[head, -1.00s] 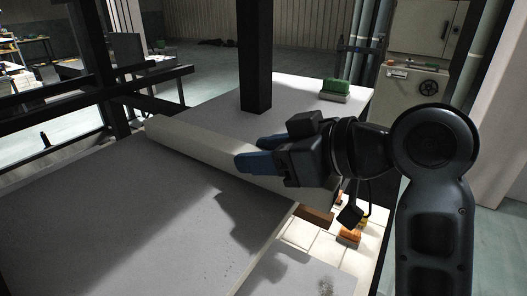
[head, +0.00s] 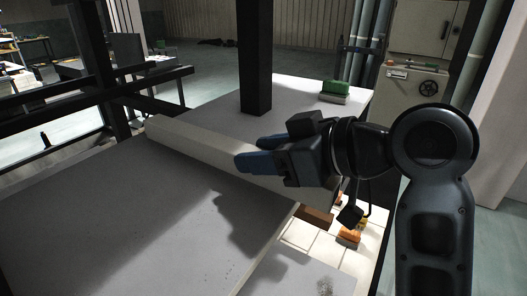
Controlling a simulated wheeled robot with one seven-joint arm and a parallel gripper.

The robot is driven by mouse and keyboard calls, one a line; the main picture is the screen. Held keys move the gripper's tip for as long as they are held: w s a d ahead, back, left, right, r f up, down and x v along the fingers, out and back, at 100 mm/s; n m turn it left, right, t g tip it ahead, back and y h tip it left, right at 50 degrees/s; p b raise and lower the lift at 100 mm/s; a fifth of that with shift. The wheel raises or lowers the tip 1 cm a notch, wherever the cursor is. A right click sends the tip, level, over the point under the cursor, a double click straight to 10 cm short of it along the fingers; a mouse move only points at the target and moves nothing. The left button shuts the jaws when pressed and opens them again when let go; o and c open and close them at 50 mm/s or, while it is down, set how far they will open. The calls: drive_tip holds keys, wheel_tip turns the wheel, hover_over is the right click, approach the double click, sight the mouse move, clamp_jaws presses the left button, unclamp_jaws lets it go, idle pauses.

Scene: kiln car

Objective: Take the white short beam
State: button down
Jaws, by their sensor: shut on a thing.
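A long white beam (head: 190,142) lies across the middle of the head view, slanting from the back left down to the right behind my gripper. My gripper (head: 252,154) has blue fingertips and is shut on the white beam, right of its middle. The beam's right part is partly hidden behind my gripper. I cannot tell whether the beam is lifted or resting.
A grey slab (head: 120,220) fills the front left. A black post (head: 255,60) stands behind the beam. A green-topped brush (head: 335,88) lies on the pale surface at the back right. Small orange blocks (head: 349,236) lie below my gripper.

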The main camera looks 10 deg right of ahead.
drive_tip(key=shift+r+p, duration=1.75)
drive_tip(key=shift+r, duration=0.25)
